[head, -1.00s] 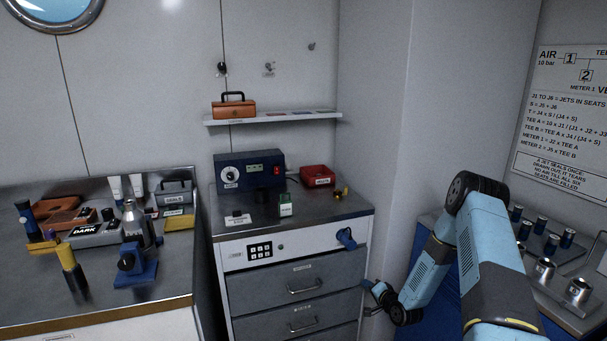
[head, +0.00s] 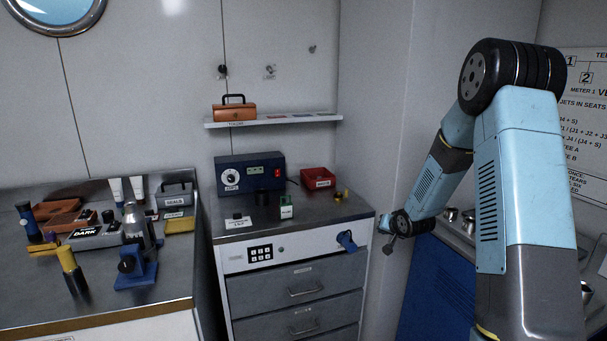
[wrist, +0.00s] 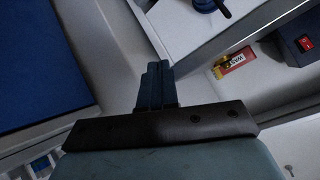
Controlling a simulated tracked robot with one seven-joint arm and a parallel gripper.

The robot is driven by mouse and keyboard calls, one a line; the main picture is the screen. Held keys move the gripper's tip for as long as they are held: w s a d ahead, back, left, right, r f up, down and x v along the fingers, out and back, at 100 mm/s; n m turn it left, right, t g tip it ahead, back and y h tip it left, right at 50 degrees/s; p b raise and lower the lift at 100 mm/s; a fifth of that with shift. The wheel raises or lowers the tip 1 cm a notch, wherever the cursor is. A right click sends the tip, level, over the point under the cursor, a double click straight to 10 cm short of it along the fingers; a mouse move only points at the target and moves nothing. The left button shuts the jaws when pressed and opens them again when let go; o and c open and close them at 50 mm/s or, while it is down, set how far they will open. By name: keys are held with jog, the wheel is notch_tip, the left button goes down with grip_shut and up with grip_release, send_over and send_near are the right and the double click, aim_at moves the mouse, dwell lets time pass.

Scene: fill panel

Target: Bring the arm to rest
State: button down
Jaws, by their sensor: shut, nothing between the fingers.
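My gripper (head: 388,235) is at the end of my light blue arm, right of the drawer cabinet in the head view. It hangs near the cabinet's upper right corner, in front of the pale wall, apart from the blue knob (head: 347,240). In the wrist view the dark fingers (wrist: 155,85) are together with nothing between them. My arm is folded, its elbow raised high at the right of the head view.
The grey drawer cabinet (head: 290,276) carries a blue power box (head: 250,172) and a red bin (head: 318,178). A workbench with tools (head: 140,291) stands left. A blue-sided bench (head: 437,280) with metal cups is partly hidden behind my arm. A wall shelf (head: 285,119) holds an orange case (head: 234,110).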

jog(key=s+r+n+g+h, duration=0.2)
jog(key=s+r+h, duration=0.1)
jog(key=s+r, duration=1.65)
jog(key=s+a+r+g, duration=0.1)
jog(key=s+r, duration=0.1)
jog(key=s, duration=0.6)
jog(key=s+a+r+n, duration=0.1)
jog(key=s+r, duration=0.2)
jog(key=s, duration=0.6)
jog(key=s+a+r+g+y, duration=0.1)
jog(key=s+a+r, duration=0.1)
jog(key=s, duration=0.6)
jog(key=shift+s+r+g, duration=0.3)
jog(key=shift+s+r, duration=0.1)
